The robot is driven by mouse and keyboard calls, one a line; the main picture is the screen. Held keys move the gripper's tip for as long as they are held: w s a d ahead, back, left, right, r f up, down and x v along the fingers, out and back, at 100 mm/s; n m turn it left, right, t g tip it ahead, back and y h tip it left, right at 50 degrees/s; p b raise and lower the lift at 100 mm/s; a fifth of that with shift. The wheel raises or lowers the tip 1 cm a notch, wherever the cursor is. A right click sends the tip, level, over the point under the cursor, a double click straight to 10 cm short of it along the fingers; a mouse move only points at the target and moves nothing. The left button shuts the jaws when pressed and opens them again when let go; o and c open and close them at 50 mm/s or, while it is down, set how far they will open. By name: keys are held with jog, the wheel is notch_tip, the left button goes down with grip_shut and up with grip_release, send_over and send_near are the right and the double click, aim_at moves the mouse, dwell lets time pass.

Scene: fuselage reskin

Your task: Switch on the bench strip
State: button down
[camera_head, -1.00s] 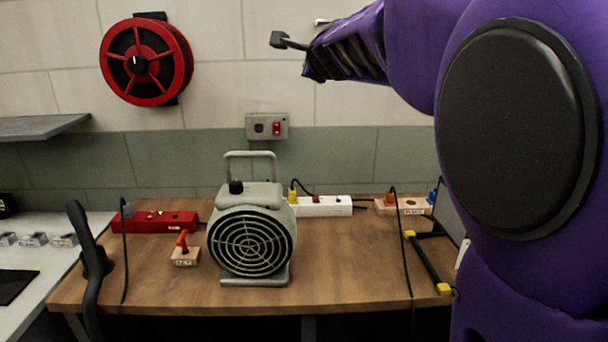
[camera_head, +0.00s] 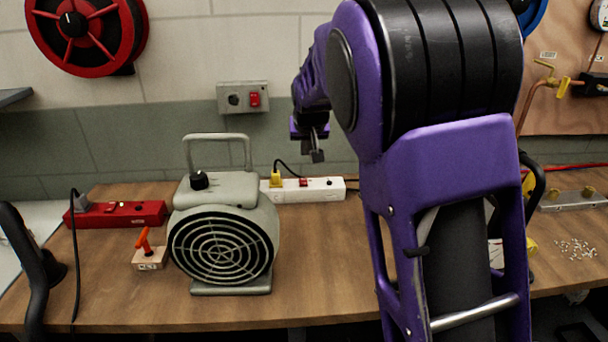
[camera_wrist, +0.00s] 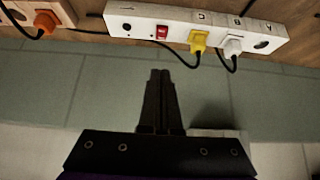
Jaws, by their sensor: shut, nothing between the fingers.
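A white power strip (camera_head: 325,190) lies at the back of the wooden bench, behind the grey heater. It has a red rocker switch (camera_head: 303,182) and a yellow plug (camera_head: 276,180). In the wrist view the strip (camera_wrist: 140,27) shows the red switch (camera_wrist: 162,32) beside the yellow plug (camera_wrist: 198,41) and a white plug (camera_wrist: 233,46). I cannot tell the switch's position. My gripper (camera_head: 317,154) is shut and empty, pointing down above the strip and apart from it. Its closed fingers also show in the wrist view (camera_wrist: 160,73), just short of the switch in the picture.
The heater (camera_head: 222,240) stands in front of the strip's left end. A red strip (camera_head: 120,214) and an orange-handled block (camera_head: 148,258) are at left. A wall socket (camera_head: 243,97) with a red switch is above. An orange plug (camera_wrist: 46,21) shows at left in the wrist view.

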send_over(304, 183)
jog(key=f, duration=0.5)
jog(key=s+f, duration=0.1)
jog(key=f, duration=0.2)
jog(key=shift+f+b, duration=0.2)
jog(key=shift+b, duration=0.2)
jog(key=shift+s+f, duration=0.25)
jog(key=shift+f, duration=0.9)
jog(key=shift+s+f, duration=0.1)
jog(key=shift+f, duration=0.45)
jog(key=shift+s+f+b, duration=0.1)
jog(key=shift+f+b, duration=0.35)
jog(key=shift+b, duration=0.2)
jog(key=shift+r, duration=0.2)
jog(key=shift+r+p, duration=0.6)
jog(key=shift+r, duration=0.1)
